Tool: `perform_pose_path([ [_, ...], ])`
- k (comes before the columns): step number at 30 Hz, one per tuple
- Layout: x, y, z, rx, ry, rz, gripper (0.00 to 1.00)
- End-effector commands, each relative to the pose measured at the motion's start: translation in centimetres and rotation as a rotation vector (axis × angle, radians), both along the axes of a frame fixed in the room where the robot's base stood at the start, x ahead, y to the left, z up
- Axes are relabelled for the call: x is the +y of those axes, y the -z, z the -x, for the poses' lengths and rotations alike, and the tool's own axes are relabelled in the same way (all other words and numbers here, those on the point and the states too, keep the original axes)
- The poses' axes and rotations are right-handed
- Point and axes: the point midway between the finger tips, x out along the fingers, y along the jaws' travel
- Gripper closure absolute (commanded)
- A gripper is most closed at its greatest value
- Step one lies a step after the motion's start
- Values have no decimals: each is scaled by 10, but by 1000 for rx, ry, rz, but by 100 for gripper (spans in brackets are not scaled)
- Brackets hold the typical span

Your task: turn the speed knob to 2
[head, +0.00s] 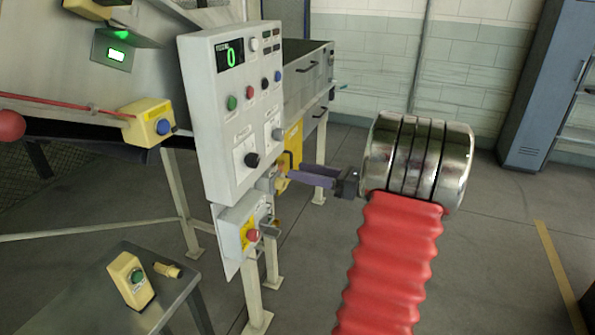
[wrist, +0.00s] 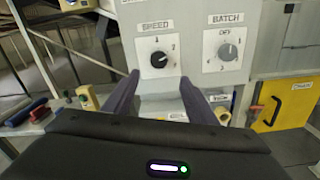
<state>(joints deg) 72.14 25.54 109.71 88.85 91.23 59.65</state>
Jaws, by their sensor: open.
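The speed knob (wrist: 159,59) is a round black knob on a white plate marked SPEED, on the grey control panel (head: 222,110). Its light pointer mark seems to face up and right, but its exact setting is too small to tell. In the head view the black knob (head: 252,160) sits low on the panel face. My gripper (wrist: 160,83) is open and empty, its two purple fingers pointing at the panel, either side of and below the knob in the wrist view. In the head view my gripper (head: 290,172) is right of the panel, apart from the knob.
A grey batch knob (wrist: 228,52) sits right of the speed knob. The panel display (head: 230,56) reads green 0, above several buttons. A red stop button (head: 253,235) is on a box below.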

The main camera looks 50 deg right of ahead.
Motion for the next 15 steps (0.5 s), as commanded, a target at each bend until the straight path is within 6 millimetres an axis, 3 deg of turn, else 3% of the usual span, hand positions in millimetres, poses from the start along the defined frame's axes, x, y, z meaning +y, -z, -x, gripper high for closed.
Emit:
perform_pose_path([
  [10, 5, -1, -3, 5, -12, 11, 48],
  [15, 42, -3, -17, 39, -89, 96, 48],
])
